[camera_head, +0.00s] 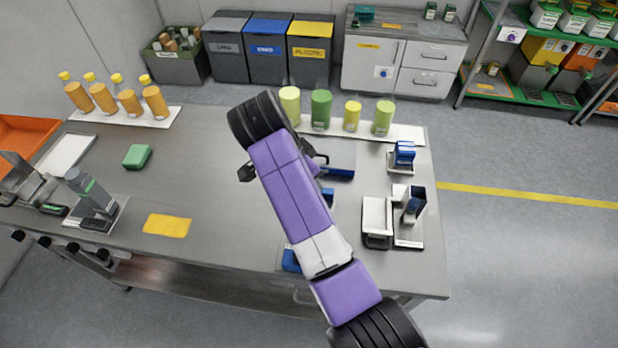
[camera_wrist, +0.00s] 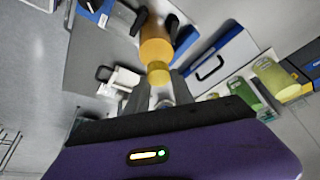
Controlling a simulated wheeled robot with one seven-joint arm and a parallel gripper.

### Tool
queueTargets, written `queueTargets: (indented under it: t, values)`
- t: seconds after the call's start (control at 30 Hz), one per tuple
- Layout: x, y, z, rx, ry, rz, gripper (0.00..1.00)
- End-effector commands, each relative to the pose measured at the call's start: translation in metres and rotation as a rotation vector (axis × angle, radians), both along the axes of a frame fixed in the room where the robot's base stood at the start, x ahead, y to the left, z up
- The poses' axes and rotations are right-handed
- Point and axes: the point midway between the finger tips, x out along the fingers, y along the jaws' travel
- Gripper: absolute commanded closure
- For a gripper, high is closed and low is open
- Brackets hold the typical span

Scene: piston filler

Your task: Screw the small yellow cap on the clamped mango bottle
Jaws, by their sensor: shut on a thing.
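In the wrist view, an orange mango bottle (camera_wrist: 156,42) stands between the dark jaws of a clamp (camera_wrist: 172,27). A small yellow cap (camera_wrist: 158,73) is at its neck end, in line with the bottle. My gripper (camera_wrist: 158,80) has its two grey fingers on either side of the cap and is shut on it. The cap looks to be at the bottle's mouth, but I cannot tell how far it sits on the thread. In the head view my purple arm hides the clamped bottle, the cap and my fingertips.
Several orange bottles with yellow caps (camera_head: 103,97) stand on a white tray at the back left. Green and yellow jars (camera_head: 321,110) stand at the back right. Devices (camera_head: 377,220) stand at the right edge. A yellow cloth (camera_head: 167,225) and green sponge (camera_head: 137,156) lie left.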

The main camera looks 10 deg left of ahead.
Motion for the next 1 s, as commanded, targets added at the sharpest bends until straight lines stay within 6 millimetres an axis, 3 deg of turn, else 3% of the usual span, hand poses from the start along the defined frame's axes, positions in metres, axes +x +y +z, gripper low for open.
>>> queueTargets:
  t: [0.1,0.33,0.37,0.47,0.5,0.87,1.0]
  values:
    - [0.0001,0.0002,-0.0009,0.0,0.001,-0.09,1.0]
    - [0.0001,-0.0004,-0.0002,0.0,0.0,-0.108,1.0]
    - [0.0001,-0.0004,-0.0002,0.0,0.0,-0.107,0.68]
    - [0.0001,-0.0004,-0.0003,0.001,-0.001,-0.107,0.48]
    - [0.0,-0.0003,-0.0003,0.0,0.0,-0.106,0.46]
    - [0.0,-0.0003,-0.0003,0.001,0.0,-0.105,0.46]
    - [-0.0003,-0.0017,0.0004,0.001,0.0,-0.031,0.46]
